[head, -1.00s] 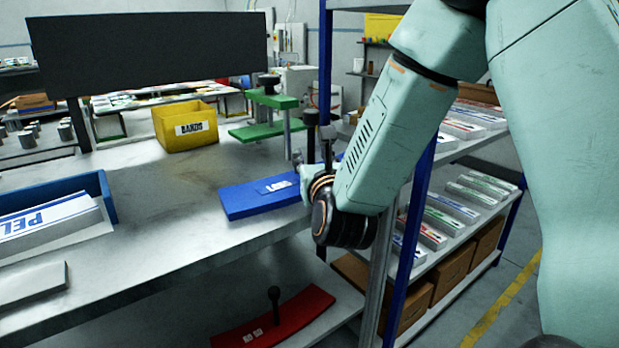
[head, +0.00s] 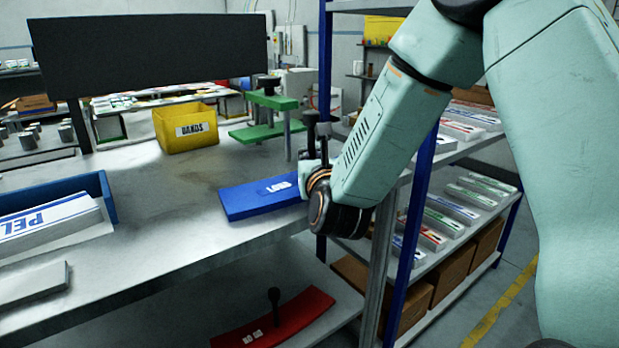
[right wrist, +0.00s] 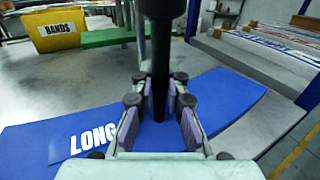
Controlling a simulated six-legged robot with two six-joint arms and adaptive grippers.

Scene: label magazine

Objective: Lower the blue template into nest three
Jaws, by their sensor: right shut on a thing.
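The blue template (head: 245,203) is a flat curved plate with a white label, at the bench's front edge in the head view. In the right wrist view the template (right wrist: 235,88) shows the word LONG and a dark upright handle (right wrist: 160,60). My right gripper (head: 308,170) is at the template's right part, partly hidden by my wrist. In the right wrist view its pads (right wrist: 160,112) are shut on the handle from both sides. I cannot tell whether the plate touches the bench. I cannot make out nest three. My left gripper is not in view.
A yellow BANDS bin (head: 186,128) and a green stand (head: 268,130) are behind the template. A red template (head: 285,322) lies on the lower shelf. A blue-post rack (head: 416,190) stands close at right. Bare bench lies left of the template.

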